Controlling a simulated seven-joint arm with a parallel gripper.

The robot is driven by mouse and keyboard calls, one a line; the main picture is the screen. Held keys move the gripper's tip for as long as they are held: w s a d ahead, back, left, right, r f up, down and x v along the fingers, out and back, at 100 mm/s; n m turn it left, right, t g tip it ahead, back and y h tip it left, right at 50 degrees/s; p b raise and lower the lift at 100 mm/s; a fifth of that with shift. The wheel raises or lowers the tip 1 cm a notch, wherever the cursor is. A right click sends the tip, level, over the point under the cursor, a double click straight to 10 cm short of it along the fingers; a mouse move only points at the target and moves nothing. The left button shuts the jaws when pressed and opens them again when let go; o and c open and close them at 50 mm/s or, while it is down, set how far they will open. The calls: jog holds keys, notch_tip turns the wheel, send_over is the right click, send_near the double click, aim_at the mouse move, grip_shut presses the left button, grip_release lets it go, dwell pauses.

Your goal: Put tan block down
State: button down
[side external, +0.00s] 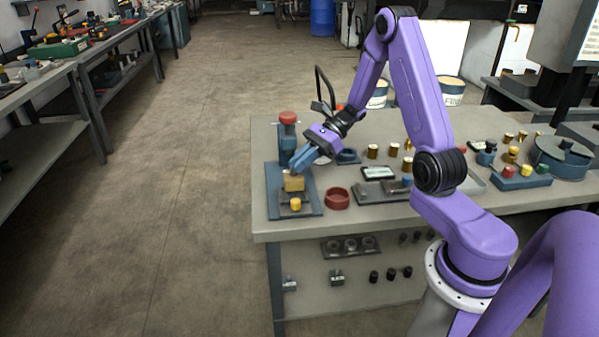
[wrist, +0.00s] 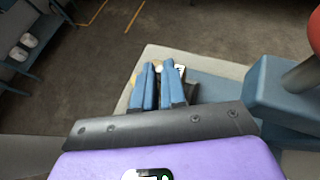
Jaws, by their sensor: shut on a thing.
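The tan block (side external: 293,182) is at the fingertips of my gripper (side external: 297,166), at the left end of the workbench. My gripper points down and to the left and is shut on the block. The block is over or on a blue-grey plate (side external: 313,208), just behind a yellow knob (side external: 295,204). I cannot tell whether it touches the plate. In the wrist view the two blue fingers (wrist: 159,78) are close together. They hide most of the block there.
A blue post with a red top (side external: 288,118) stands just behind my gripper. A red round dish (side external: 337,198) sits right of the plate. Several brass cylinders (side external: 373,151) and a dark panel (side external: 382,191) are further right. The bench's left edge is close to the plate.

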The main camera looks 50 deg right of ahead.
jog(key=shift+w+f, duration=0.2)
jog(key=shift+f, duration=1.6)
jog(key=c, duration=1.2)
grip_release()
